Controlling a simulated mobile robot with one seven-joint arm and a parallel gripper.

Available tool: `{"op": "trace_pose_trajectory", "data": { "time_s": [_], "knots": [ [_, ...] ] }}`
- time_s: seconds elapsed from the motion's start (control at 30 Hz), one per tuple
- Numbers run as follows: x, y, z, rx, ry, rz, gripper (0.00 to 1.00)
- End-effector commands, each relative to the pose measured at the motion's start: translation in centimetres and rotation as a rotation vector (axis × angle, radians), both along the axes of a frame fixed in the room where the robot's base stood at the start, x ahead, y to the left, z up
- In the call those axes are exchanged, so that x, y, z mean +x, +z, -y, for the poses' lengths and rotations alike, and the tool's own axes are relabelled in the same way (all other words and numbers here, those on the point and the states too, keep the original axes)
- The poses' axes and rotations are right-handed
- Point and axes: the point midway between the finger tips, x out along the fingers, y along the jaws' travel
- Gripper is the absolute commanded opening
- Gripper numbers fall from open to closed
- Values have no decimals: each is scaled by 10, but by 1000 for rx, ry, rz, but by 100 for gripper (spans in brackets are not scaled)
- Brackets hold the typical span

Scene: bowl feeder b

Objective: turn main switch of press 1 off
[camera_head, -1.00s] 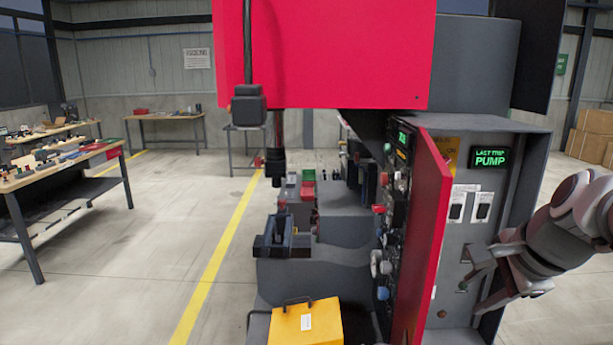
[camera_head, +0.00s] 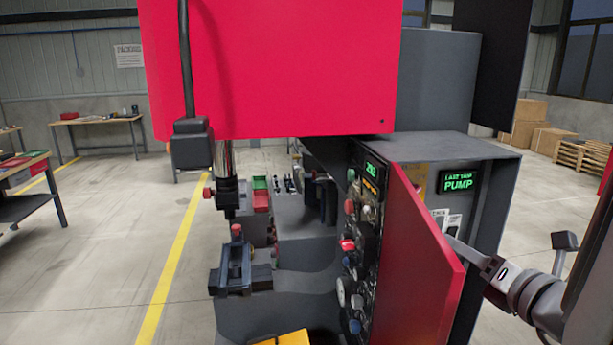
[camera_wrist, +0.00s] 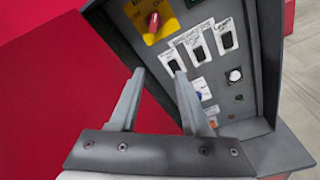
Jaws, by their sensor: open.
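The main switch, a red knob (camera_wrist: 153,21) on a yellow plate (camera_wrist: 172,27), shows at the top of the wrist view on the grey control panel. The lettering around it is too small to read surely. My gripper (camera_wrist: 160,76) is open and empty in the wrist view. Its fingers point toward the panel, with the knob above their tips in the picture and apart from them. In the head view the door hides my fingertips.
Labelled black rocker switches (camera_wrist: 201,50) sit below the yellow plate, with small buttons farther down. The red door stands close on the left of my gripper in the wrist view. A "LAST TRIP PUMP" display (camera_head: 459,182) is on the panel. Open floor (camera_head: 540,190) lies to the right.

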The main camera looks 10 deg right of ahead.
Motion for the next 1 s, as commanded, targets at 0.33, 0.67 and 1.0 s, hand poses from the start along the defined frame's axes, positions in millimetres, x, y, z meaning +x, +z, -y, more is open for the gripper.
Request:
{"op": "trace_pose_trajectory", "data": {
  "time_s": [0.33, 0.67, 1.0],
  "knots": [
    [-2, 27, 3, 152, -61, 133, 48],
    [63, 25, 7, 148, -59, 132, 48],
    [133, 26, 11, 149, -60, 132, 48]
  ]
}}
